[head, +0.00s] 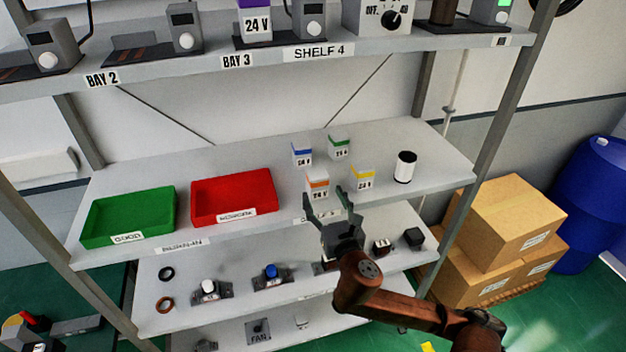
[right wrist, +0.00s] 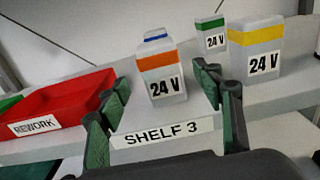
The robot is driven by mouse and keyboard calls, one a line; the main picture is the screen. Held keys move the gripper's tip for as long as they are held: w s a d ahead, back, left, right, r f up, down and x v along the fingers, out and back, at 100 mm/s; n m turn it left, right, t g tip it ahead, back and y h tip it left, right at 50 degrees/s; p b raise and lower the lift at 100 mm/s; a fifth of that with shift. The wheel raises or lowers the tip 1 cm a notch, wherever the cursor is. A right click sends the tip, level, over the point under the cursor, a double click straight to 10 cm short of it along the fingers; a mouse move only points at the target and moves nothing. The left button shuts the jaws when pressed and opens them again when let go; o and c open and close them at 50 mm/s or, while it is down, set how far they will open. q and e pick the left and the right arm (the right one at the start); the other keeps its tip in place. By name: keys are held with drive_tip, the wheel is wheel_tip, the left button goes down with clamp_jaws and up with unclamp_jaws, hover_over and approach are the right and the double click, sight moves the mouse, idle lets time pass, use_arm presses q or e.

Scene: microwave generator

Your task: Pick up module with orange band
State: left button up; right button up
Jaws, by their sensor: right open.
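The module with the orange band (head: 317,184) stands upright at the front of the middle shelf. It also shows in the right wrist view (right wrist: 160,82), with a 24 V label, ahead of the fingers. Behind it is a blue-banded module (head: 302,154), to its right a yellow-banded module (head: 362,179), and behind those a green-banded module (head: 339,148). My right gripper (head: 328,198) is open and empty, just in front of the shelf edge. Its fingers (right wrist: 168,108) spread to either side of the orange-banded module, short of it. My left gripper is not in view.
A red rework tray (head: 232,215) and a green tray (head: 128,240) sit left on the same shelf. A white cylinder (head: 404,167) stands at right. The shelf above (head: 200,66) overhangs behind. The yellow-banded module is close to the right finger in the wrist view.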

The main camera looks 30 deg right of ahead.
sight(320, 188)
drive_tip(key=x, duration=0.3)
drive_tip(key=shift+p, duration=0.3)
drive_tip(key=x, duration=0.3)
drive_tip(key=shift+w+p, duration=0.25)
drive_tip(key=shift+p, duration=0.1)
drive_tip(key=shift+w+d+f, duration=0.1)
drive_tip(key=shift+w, duration=0.1)
drive_tip(key=shift+c, duration=0.3)
drive_tip(key=shift+s, duration=0.1)
drive_tip(key=c, duration=1.3)
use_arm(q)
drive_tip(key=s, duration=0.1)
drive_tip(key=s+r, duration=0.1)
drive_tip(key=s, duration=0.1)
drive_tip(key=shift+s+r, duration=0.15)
use_arm(e)
drive_tip(key=shift+c, duration=0.4)
